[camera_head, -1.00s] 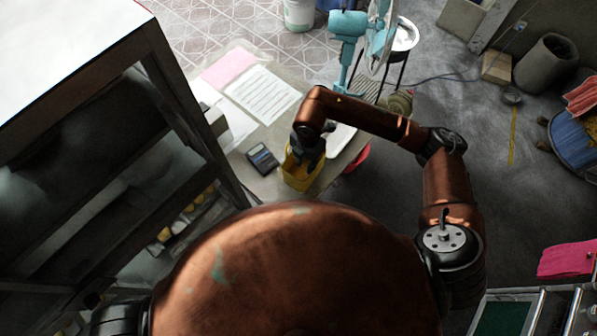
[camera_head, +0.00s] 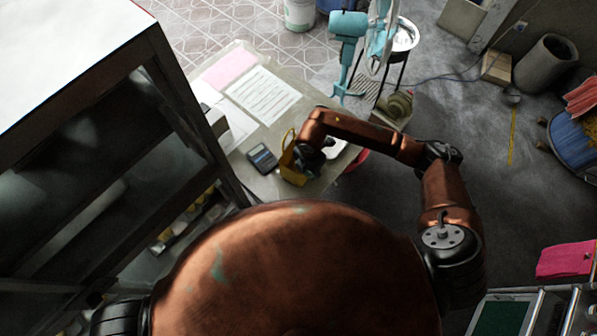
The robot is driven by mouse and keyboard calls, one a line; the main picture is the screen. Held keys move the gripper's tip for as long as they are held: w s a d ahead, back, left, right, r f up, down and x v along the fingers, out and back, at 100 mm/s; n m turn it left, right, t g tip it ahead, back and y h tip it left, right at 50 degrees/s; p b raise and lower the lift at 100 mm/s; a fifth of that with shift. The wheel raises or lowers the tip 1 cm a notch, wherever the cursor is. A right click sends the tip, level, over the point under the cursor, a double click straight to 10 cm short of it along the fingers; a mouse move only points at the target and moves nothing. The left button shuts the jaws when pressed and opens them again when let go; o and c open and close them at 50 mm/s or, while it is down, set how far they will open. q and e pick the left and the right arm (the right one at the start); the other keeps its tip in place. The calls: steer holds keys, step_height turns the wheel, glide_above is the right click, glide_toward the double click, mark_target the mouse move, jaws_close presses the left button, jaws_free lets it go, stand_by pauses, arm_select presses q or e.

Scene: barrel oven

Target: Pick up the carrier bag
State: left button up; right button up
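A yellow carrier bag (camera_head: 288,167) stands on the grey table near its front corner, with a looped handle rising at its back left. My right gripper (camera_head: 303,160) is over the right part of the bag, at or just inside its rim. My own forearm and wrist hide much of the gripper, so I cannot tell whether its fingers are open or closed on the bag. My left gripper is not in view; only a dark part of my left arm shows at the lower left edge.
A calculator (camera_head: 262,158) lies just left of the bag. Printed paper (camera_head: 262,94) and a pink sheet (camera_head: 229,69) lie farther back on the table (camera_head: 236,158). A dark shelf frame (camera_head: 190,110) stands close on the left. A teal fan (camera_head: 347,25) stands behind.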

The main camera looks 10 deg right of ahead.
steer(key=shift+s+r, duration=0.1)
steer(key=shift+s, duration=0.05)
steer(key=shift+c, duration=0.7)
jaws_close()
steer(key=shift+r, duration=0.15)
